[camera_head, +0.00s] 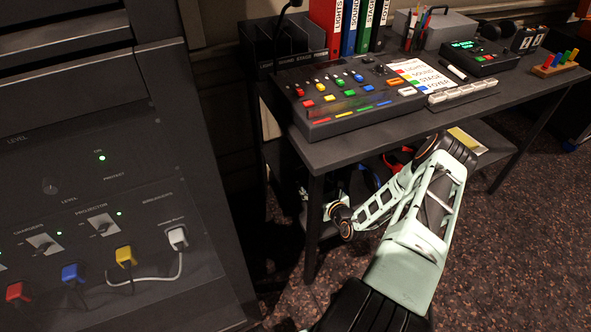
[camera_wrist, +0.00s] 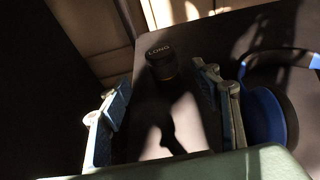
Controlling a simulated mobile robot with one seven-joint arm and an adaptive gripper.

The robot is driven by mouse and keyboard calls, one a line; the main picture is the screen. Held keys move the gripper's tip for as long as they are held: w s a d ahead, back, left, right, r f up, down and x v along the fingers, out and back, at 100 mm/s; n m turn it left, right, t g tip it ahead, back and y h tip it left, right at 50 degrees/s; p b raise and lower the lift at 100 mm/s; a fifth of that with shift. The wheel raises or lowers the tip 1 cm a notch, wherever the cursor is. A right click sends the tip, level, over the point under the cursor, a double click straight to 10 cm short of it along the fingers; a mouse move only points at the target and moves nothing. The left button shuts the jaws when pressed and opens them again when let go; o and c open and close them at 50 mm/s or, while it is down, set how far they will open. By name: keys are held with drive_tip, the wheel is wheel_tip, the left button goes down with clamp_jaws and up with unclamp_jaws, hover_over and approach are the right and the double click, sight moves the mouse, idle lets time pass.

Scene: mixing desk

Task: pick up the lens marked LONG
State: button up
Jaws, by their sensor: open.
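In the wrist view, the lens marked LONG (camera_wrist: 162,64) is a short black cylinder standing upright on a dark surface, its white lettering on the top face. My gripper (camera_wrist: 160,100) is open, with one finger at the left and one at the right. The lens stands beyond the fingers, roughly in line with the gap between them, and they do not hold it. A dark shadow lies on the surface between the fingers. In the head view the lens cannot be made out; my arm reaches toward the shelf under the desk.
Blue headphones (camera_wrist: 268,112) lie right of the right finger. In the head view, the desk (camera_head: 350,150) above carries a mixing console (camera_head: 345,100), binders (camera_head: 347,25) and a label sheet (camera_head: 413,72). A rack panel (camera_head: 90,215) with coloured plugs stands at the left.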

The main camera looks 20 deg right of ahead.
sight(301, 169)
drive_tip(key=b+x, duration=0.1)
drive_tip(key=x, duration=0.3)
drive_tip(key=shift+w+f+b, duration=0.15)
drive_tip(key=shift+w+b, duration=0.2)
drive_tip(key=shift+w, duration=0.05)
drive_tip(key=b+x, duration=0.3)
drive_tip(key=x, duration=0.2)
drive_tip(key=shift+w+d, duration=0.15)
drive_tip(key=shift+w, duration=0.25)
drive_tip(key=shift+c, duration=0.5)
drive_tip(key=c, duration=1.3)
drive_tip(key=shift+c, duration=0.9)
drive_tip(key=shift+r, duration=0.35)
